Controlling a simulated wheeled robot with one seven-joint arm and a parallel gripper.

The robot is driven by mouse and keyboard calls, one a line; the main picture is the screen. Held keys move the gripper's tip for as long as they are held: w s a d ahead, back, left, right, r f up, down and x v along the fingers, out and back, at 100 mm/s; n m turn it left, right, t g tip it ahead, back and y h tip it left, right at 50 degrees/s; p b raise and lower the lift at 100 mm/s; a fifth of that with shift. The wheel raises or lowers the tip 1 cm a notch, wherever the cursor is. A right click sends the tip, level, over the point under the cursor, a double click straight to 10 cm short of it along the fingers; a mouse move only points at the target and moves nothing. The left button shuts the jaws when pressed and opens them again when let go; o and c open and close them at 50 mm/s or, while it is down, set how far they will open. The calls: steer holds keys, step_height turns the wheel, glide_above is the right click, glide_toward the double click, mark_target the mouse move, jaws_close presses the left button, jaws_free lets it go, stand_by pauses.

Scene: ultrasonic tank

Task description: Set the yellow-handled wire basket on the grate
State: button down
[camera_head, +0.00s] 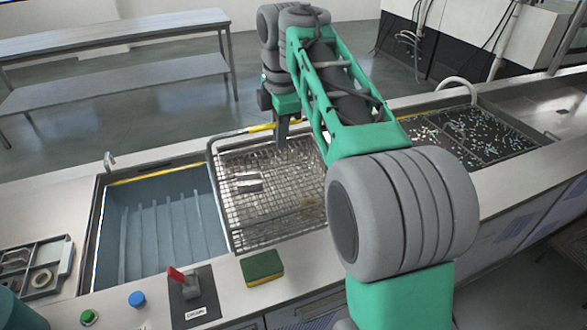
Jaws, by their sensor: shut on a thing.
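The wire basket (245,213) is a rectangular metal mesh basket just right of the blue tank. Its raised handle has a yellow grip (262,127) along the far side. My gripper (282,138) points down at the right part of this handle and is shut on it, though my arm partly hides the contact. A few small metal parts (248,182) lie in the basket. I cannot tell whether the basket rests on the counter or hangs just above it. A dark, speckled, divided surface (470,132), perhaps the grate, lies right of my arm.
The blue open tank (160,230) has a ribbed interior. In front are a yellow-green sponge (262,267), a red-lever switch (185,284) and blue and green buttons (137,299). A grey tray (38,270) sits at left. A curved faucet (458,84) stands behind the speckled area.

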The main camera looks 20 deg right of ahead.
steer(key=w+d+f+p, duration=0.2)
steer(key=w+d+f, duration=0.1)
steer(key=w+d, duration=0.25)
steer(key=p, duration=0.1)
glide_above(299, 168)
step_height(299, 168, down, 6)
step_height(299, 168, down, 3)
steer(key=shift+f+p, duration=0.15)
steer(key=shift+p, duration=0.15)
steer(key=c, duration=1.9)
jaws_free()
steer(key=shift+f, duration=0.15)
steer(key=o, duration=0.4)
steer(key=shift+o, duration=0.2)
